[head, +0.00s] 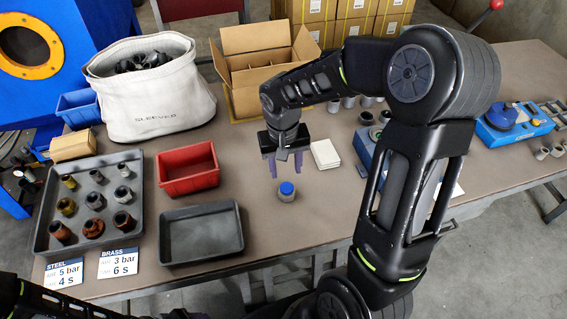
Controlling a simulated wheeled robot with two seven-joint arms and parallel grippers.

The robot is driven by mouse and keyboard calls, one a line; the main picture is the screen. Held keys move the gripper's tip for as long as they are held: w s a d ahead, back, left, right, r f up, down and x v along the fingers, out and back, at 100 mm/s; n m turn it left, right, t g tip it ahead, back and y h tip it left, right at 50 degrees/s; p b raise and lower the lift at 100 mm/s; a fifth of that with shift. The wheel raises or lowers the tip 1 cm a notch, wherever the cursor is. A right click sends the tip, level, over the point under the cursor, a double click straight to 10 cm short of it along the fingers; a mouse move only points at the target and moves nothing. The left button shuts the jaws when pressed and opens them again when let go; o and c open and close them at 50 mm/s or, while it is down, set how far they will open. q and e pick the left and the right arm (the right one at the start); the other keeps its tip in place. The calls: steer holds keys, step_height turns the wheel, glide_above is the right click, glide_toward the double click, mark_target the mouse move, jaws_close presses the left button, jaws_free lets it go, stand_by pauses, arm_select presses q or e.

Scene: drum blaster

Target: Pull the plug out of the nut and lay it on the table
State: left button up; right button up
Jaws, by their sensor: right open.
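A small metal nut (286,197) stands upright on the table, to the right of the red bin. A blue plug (287,187) sits in its top. My right gripper (285,172) hangs just above and behind the plug, with its purple fingers pointing down. The fingers are open with nothing between them, and they look apart from the plug. The table (300,235) is bare around the nut. My left arm shows only as a dark part at the bottom left edge, and its gripper is out of view.
A red bin (188,168) and an empty grey tray (201,233) lie left of the nut. A larger tray (134,167) holds several fittings. White cards (325,154) and a blue device (366,147) are on the right. An open cardboard box (251,50) stands behind.

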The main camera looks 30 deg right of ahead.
mark_target(287, 187)
steer(key=shift+w+f, duration=0.1)
steer(key=shift+f, duration=0.2)
steer(key=f+b, duration=0.3)
steer(key=f, duration=0.2)
steer(key=f+b, duration=0.2)
steer(key=shift+d+f+b, duration=0.25)
steer(key=shift+b, duration=0.05)
steer(key=shift+c, duration=0.5)
jaws_close()
steer(key=shift+r, duration=0.1)
steer(key=shift+r+p, duration=2.5)
steer(key=shift+r, duration=0.95)
